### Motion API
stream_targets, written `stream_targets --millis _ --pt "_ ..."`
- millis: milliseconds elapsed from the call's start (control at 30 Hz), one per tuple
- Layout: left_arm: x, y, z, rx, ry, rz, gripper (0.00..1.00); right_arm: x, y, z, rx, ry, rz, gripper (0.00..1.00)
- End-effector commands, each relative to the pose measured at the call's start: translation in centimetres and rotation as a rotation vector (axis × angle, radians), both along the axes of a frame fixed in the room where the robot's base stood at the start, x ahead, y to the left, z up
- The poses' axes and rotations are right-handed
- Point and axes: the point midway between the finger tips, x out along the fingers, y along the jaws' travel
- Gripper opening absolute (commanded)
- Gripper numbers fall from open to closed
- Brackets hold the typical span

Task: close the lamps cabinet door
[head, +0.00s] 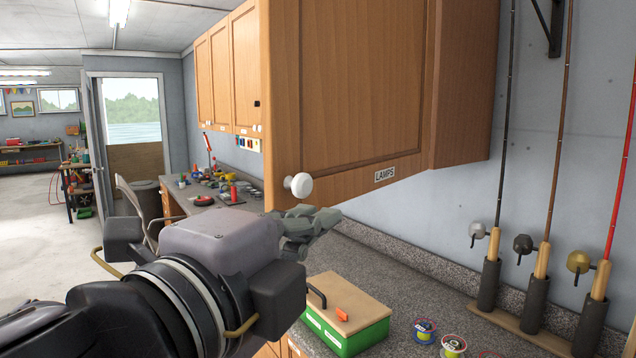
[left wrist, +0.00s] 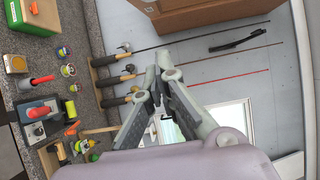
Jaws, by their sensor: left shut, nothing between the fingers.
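The lamps cabinet door (head: 352,95) is a wooden panel with a small LAMPS label and a white knob (head: 298,185) at its lower left corner. It stands open, swung out from the wooden cabinet body (head: 465,85) at its right edge. The inside of the cabinet is hidden behind it. My left gripper (head: 318,222) is shut and empty, just below the door's lower edge near the knob in the picture; I cannot tell whether it touches the door. Its closed fingers also show in the left wrist view (left wrist: 164,72), with brown wood at the top.
A green box (head: 345,315) with a wooden lid and several line spools (head: 425,330) are on the speckled counter (head: 385,268) below. Fishing rods stand in a holder (head: 520,325) at the right, against the wall. More wall cabinets (head: 228,75) are farther back.

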Motion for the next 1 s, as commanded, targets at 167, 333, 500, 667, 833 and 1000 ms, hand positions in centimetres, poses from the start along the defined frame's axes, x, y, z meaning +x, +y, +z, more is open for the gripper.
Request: stream_targets --millis 167,333,500,667,833,1000 --pt "1.7 -0.7 0.7 0.001 0.006 0.002 0.00 -0.1 -0.2 3.4 -0.003 0.002 0.001 0.40" --pt "4.2 -1.8 0.3 0.000 0.008 0.003 0.00 -0.1 -0.3 4.8 -0.004 0.002 0.002 0.40" --pt "7.4 -3.1 0.3 0.001 0.004 0.005 0.00 -0.1 -0.3 6.1 -0.003 0.002 0.002 0.40" --pt "8.5 -1.1 0.3 0.000 0.001 0.004 0.00 0.0 -0.3 7.1 -0.004 0.001 0.002 0.40" --pt "9.2 -0.3 0.2 -0.002 0.001 0.000 0.00 0.0 -0.3 7.6 -0.003 0.000 0.002 0.40" --pt "9.4 -0.1 0.0 -0.002 0.000 0.000 0.00 0.0 -0.1 7.6 -0.002 0.001 0.001 0.40"
